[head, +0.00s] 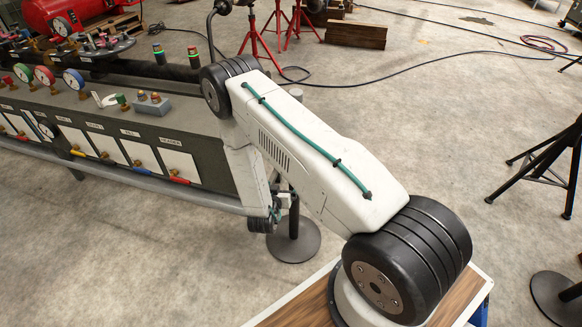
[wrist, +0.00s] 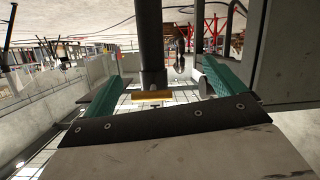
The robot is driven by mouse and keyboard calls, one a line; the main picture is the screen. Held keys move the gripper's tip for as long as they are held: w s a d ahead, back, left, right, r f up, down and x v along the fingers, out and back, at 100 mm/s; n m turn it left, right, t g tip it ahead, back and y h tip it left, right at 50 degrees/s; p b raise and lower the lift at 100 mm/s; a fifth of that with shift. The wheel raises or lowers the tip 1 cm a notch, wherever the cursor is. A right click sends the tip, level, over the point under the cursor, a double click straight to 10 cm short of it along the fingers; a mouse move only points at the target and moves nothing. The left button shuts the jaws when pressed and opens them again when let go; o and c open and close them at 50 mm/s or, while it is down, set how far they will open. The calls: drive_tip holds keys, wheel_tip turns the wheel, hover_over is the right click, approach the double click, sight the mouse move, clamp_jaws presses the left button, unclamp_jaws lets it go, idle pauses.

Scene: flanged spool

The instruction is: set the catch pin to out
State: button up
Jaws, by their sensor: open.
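My gripper (wrist: 163,68) is open, with its two teal fingers apart, in the wrist view. A dark upright bar (wrist: 150,40) ending in a yellow, brass-like piece (wrist: 150,96) shows between the fingers; I cannot tell whether it touches them. A small grey metal loop (wrist: 180,64) shows further off. I cannot tell which part, if any, is the catch pin. In the head view my gripper (head: 276,212) is low beside the bench's right end, mostly hidden by my arm. A dark flanged assembly (head: 98,46) sits on the bench at upper left.
The grey bench (head: 205,150) carries gauges (head: 73,79), a white lever (head: 103,99), indicator lights (head: 193,56) and brass valves. A dark post on a round foot (head: 293,240) stands close to my wrist. Red stands (head: 258,38) and a black stand (head: 553,165) stand on open floor.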

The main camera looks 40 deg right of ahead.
drive_tip(key=w+d+r+h, duration=0.1)
drive_tip(key=d, duration=0.1)
drive_tip(key=w+d+r+t+h, duration=0.1)
drive_tip(key=d, duration=0.2)
drive_tip(key=w+d+r+h, duration=0.1)
drive_tip(key=w+d, duration=0.1)
drive_tip(key=shift+d+r+t, duration=0.15)
drive_tip(key=shift+r+t, duration=0.15)
drive_tip(key=shift+t, duration=0.1)
drive_tip(key=c, duration=1.4)
drive_tip(key=shift+v, duration=1.75)
drive_tip(key=o, duration=1.4)
drive_tip(key=shift+f, duration=0.1)
drive_tip(key=v, duration=0.8)
